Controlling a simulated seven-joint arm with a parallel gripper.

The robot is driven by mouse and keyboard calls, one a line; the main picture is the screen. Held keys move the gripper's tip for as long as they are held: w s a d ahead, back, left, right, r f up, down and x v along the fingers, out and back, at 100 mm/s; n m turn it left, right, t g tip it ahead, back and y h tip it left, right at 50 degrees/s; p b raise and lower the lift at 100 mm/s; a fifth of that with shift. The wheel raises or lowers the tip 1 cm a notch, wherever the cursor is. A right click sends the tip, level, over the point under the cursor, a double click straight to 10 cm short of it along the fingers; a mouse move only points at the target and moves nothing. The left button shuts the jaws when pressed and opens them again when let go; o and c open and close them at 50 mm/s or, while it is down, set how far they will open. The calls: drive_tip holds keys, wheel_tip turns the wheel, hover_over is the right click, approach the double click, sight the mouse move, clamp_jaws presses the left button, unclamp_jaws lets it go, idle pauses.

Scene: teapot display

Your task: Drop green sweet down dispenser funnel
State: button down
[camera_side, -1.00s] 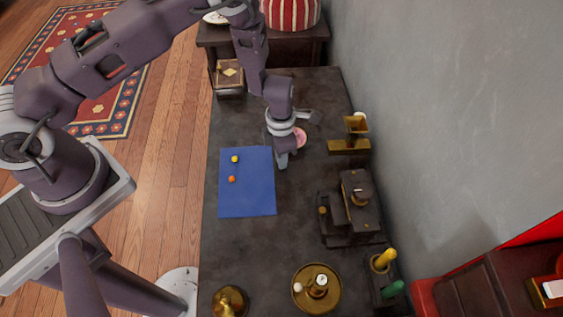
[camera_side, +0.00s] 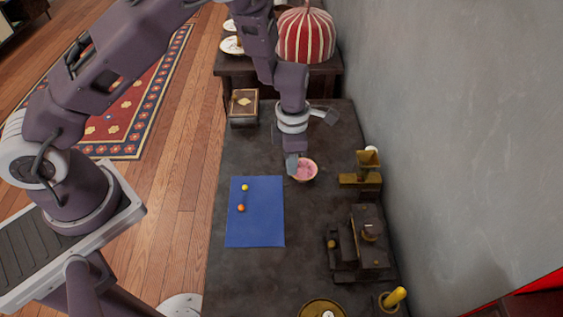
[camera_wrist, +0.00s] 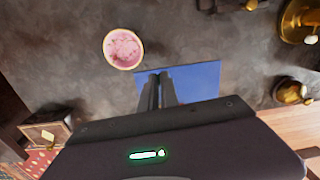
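The brass funnel (camera_side: 368,158) stands on top of the dispenser (camera_side: 357,181) at the right side of the dark table. My gripper (camera_side: 292,172) is above the table at the left edge of a pink-filled bowl (camera_side: 306,170) in the side view, left of the funnel. In the wrist view, its two fingers (camera_wrist: 160,80) are close together; the narrow gap shows no clear object. I see no green sweet; whether the fingers hide one cannot be told. A yellow sweet (camera_side: 245,187) and an orange sweet (camera_side: 241,208) lie on the blue mat (camera_side: 265,230).
A dark box-shaped device (camera_side: 369,231) stands below the dispenser in the picture. A small dark box (camera_side: 243,103) is at the table's far left. A brass tray (camera_side: 312,309) is at the bottom. Bare tabletop (camera_side: 320,215) lies between mat and device.

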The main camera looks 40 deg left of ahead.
drive_tip(key=s+a+r+m, duration=0.2)
drive_tip(key=a+r+m, duration=0.4)
drive_tip(key=m, duration=0.8)
drive_tip(key=s+a+r+m, duration=0.3)
drive_tip(key=a+r+m, duration=0.2)
drive_tip(key=m, duration=0.9)
wheel_tip(320, 180, up, 3)
drive_tip(key=shift+a+r+y, duration=0.2)
drive_tip(key=shift+a+y, duration=0.2)
drive_tip(key=w+d+m, duration=0.3)
drive_tip(key=w+m, duration=0.1)
drive_tip(key=w, duration=0.8)
drive_tip(key=m, duration=1.4)
hover_over(359, 170)
drive_tip(key=w+d, duration=0.1)
drive_tip(key=d, duration=0.1)
wheel_tip(359, 170, down, 4)
drive_tip(key=shift+t, duration=0.3)
drive_tip(key=shift+d+f, duration=0.2)
drive_tip(key=shift+f, duration=2.75)
